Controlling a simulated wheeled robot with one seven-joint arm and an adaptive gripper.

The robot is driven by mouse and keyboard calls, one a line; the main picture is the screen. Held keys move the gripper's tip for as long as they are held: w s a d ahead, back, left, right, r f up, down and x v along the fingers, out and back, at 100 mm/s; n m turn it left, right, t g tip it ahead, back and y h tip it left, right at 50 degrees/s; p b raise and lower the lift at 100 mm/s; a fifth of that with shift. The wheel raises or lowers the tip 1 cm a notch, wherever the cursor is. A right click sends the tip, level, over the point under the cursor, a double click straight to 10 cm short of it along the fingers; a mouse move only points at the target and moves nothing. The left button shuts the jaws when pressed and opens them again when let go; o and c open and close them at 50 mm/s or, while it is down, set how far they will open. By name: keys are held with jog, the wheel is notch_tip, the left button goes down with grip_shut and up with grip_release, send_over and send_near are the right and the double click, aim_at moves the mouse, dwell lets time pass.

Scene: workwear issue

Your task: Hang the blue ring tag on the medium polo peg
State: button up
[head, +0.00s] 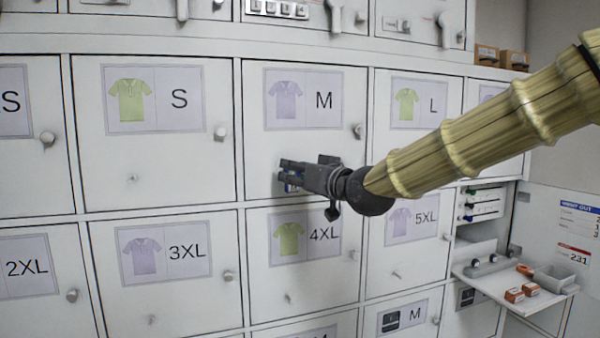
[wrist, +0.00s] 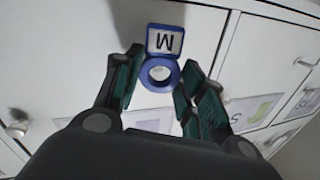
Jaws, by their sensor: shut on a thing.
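The blue ring tag shows in the wrist view as a blue ring (wrist: 148,72) with a square plate marked M (wrist: 165,40). My gripper (wrist: 161,68) is shut on the ring, one finger on each side. In the head view my gripper (head: 284,176) is in front of the lower part of the door labelled M with a lilac polo picture (head: 290,95).
Neighbouring doors have small pegs, such as the S door's peg (head: 133,178), and round knobs; the M door's knob (head: 357,131) is right of its label.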

jog(key=shift+w+a+p, duration=0.2)
jog(key=shift+w+p, duration=0.1)
jog(key=shift+w, duration=0.5)
jog(key=shift+w+a+f+b, duration=0.2)
jog(key=shift+w+f+b, duration=0.15)
jog(key=shift+w, duration=0.25)
jog(key=o, duration=0.8)
jog(key=shift+o, duration=0.2)
